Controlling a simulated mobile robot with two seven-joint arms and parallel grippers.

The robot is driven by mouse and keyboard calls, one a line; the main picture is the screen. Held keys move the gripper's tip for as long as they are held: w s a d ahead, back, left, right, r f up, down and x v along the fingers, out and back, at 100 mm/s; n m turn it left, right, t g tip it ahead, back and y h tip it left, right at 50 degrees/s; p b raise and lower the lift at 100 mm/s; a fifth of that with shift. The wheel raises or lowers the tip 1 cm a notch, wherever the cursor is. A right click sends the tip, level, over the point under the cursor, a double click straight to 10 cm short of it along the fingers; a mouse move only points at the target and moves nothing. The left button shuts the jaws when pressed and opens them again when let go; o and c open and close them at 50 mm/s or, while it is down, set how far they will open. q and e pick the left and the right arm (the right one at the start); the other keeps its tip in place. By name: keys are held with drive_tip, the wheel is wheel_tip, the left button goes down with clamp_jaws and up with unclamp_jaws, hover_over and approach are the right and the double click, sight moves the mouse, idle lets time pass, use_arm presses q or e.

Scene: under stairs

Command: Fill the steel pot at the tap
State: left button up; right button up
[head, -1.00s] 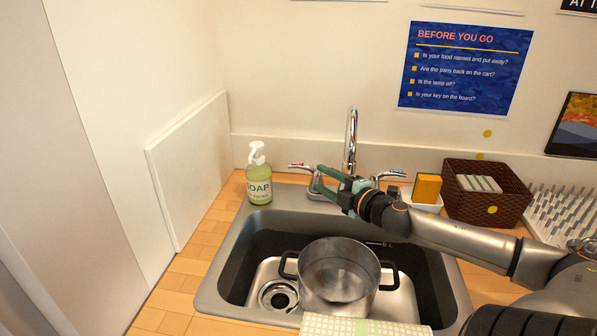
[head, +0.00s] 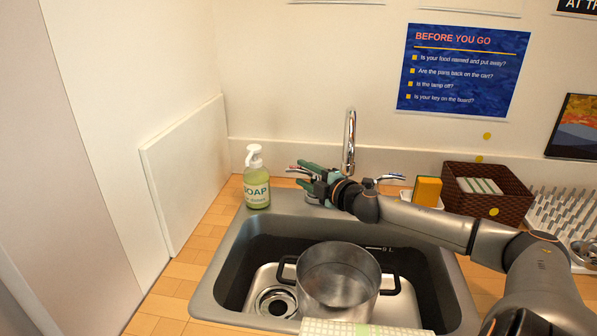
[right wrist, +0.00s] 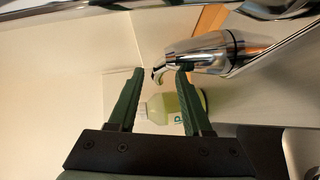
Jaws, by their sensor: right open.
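The steel pot (head: 340,290) stands upright in the sink (head: 215,285), its two black handles out to the sides. I cannot tell whether it holds water. The chrome tap (head: 350,140) rises behind the sink, with no stream visible. Its left lever (head: 297,169) has a red mark, its right lever (head: 390,177) a blue one. My right gripper (head: 307,172) is open at the left lever. In the right wrist view the hooked chrome lever tip (right wrist: 160,70) shows near the open fingertips (right wrist: 158,74); I cannot tell if they touch. My left gripper is not in view.
A soap bottle (head: 257,180) stands left of the tap, close to my right gripper. A yellow-orange sponge (head: 427,190), a brown basket (head: 515,195) and a dish rack (head: 560,215) are on the right. A checked cloth (head: 345,328) hangs at the sink's front edge.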

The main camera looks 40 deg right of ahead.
drive_tip(key=shift+w+d+f+p, duration=0.15)
drive_tip(key=shift+w+p, duration=0.3)
drive_tip(key=shift+w, duration=0.9)
clamp_jaws()
idle(0.8)
